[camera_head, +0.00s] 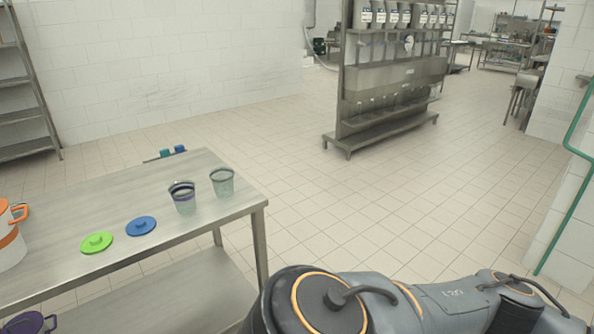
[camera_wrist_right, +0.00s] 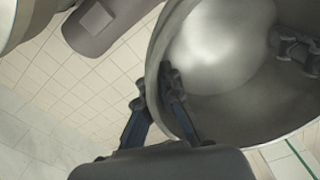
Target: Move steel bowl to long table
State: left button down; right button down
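The steel bowl (camera_wrist_right: 225,45) fills the upper right of the right wrist view, large and tilted, its inside partly showing. My right gripper (camera_wrist_right: 168,95) has its fingers on either side of the bowl's rim and grips it. A dark jointed part (camera_wrist_right: 297,50) shows at the bowl's far side. It looks like a finger of my left gripper, but its grip is hidden. In the head view neither gripper nor the bowl shows. A long steel table (camera_head: 80,210) stands at the left there; I cannot tell whether it is the task's long table.
On that table are two cups (camera_head: 183,197) (camera_head: 222,182), a green lid (camera_head: 97,242), a blue lid (camera_head: 141,226) and a white-and-orange container (camera_head: 10,240). A dispenser rack (camera_head: 390,80) stands further back. A shelf (camera_head: 25,110) is at the left wall. Open tiled floor lies between.

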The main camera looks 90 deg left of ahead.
aim_at(155, 202)
jog(key=k+j+u, duration=0.15)
jog(key=u, duration=3)
